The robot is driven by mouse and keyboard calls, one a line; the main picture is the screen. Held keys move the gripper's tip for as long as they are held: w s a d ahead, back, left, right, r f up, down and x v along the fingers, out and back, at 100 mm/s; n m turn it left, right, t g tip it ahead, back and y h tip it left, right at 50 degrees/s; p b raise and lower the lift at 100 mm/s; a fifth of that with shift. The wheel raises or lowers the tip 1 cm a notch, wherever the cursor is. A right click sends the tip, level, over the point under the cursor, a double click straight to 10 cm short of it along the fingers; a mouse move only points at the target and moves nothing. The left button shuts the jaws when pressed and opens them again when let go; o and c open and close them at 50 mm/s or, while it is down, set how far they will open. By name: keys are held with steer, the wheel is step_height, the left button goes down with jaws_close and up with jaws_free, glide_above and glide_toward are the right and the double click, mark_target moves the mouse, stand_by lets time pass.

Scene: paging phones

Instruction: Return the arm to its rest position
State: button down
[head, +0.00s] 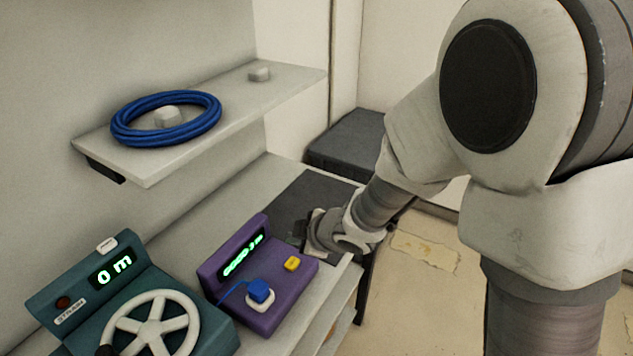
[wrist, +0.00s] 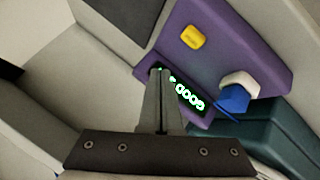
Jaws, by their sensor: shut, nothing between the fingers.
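My arm comes in from the right in the head view and reaches down past the purple device. My gripper's fingers are mostly hidden by the wrist in the head view. In the wrist view my gripper (wrist: 160,72) is shut and empty, its fingers together in front of the purple device's display. The purple device (head: 279,311) has a lit green display, a yellow button (head: 292,264) and a blue plug (head: 260,290) on a white socket. It also shows in the wrist view (wrist: 235,55), with the yellow button and blue plug.
A teal device (head: 60,302) with a white handwheel (head: 150,325) and a display reading "0 m" stands left of the purple one. A shelf (head: 265,100) above carries a coiled blue cable (head: 125,135). A dark panel (head: 300,198) lies behind on the counter. Floor shows at right.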

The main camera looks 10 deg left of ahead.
steer(key=s+d+r+m+t+h+p, duration=0.1)
steer(key=d+r+m+h, duration=0.3)
steer(key=d+r, duration=0.5)
steer(key=d+r+m+t+h+p, duration=0.2)
steer(key=d+r+m, duration=0.4)
steer(key=d, duration=0.4)
steer(key=s+d+r+m+g, duration=0.1)
steer(key=s+d+r+m, duration=0.1)
steer(key=s, duration=0.4)
steer(key=s+d+r+m+g+p, duration=0.1)
steer(key=s+d+r+m, duration=0.1)
steer(key=s+m, duration=0.2)
steer(key=s+d+r+m+g+h, duration=0.1)
steer(key=s+d+r+m, duration=0.1)
steer(key=s, duration=0.5)
steer(key=shift+s+d+r+m+p, duration=0.35)
steer(key=shift+s+d+r+m, duration=0.05)
steer(key=shift+d+r, duration=0.1)
steer(key=shift+a, duration=0.15)
